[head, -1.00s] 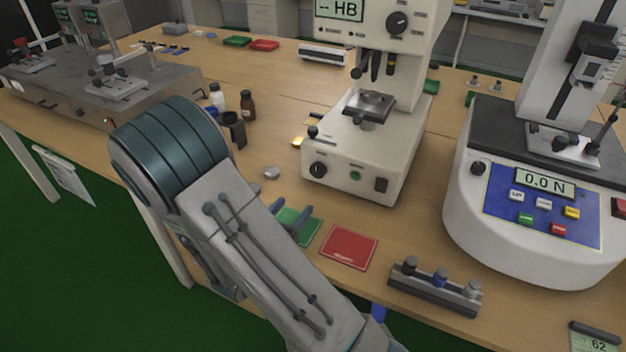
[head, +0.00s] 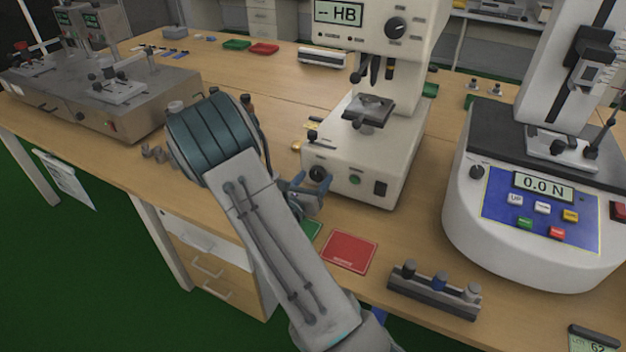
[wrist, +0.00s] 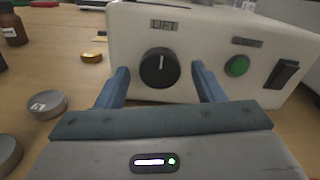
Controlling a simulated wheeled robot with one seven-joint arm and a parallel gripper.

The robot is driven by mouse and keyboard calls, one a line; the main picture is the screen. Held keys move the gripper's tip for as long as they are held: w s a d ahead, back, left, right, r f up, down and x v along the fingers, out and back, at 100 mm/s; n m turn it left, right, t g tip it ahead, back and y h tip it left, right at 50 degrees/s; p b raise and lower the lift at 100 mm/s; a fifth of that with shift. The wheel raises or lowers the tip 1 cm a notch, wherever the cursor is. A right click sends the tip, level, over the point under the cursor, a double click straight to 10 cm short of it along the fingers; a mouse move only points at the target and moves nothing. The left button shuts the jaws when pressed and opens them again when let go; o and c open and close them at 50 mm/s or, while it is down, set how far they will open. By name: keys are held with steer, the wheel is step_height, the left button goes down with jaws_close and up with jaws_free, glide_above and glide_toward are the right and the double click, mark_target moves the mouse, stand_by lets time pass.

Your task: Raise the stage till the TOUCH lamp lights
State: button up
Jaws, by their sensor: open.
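The white hardness tester (head: 350,160) has a grey stage (head: 369,108) below its turret, with a visible gap between them. On its lower front is a black round knob (head: 319,174); in the wrist view the knob (wrist: 159,68) has its white mark pointing up, under a label that seems to read LIFT. My gripper (wrist: 162,74) is open and faces the knob, one finger on each side in the picture. I cannot tell whether the fingers touch it. No lit TOUCH lamp can be made out; the head display (head: 338,12) reads "-- HB".
A green button (wrist: 237,66) and a black rocker switch (wrist: 285,74) sit right of the knob. Grey discs (wrist: 46,104) lie at left. A red mat (head: 348,251) and a block holder (head: 434,290) lie in front. A force tester (head: 500,240) stands at right.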

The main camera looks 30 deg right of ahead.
steer(key=shift+d, duration=0.1)
steer(key=c, duration=1)
steer(key=shift+f+b, duration=0.1)
steer(key=shift+b, duration=0.25)
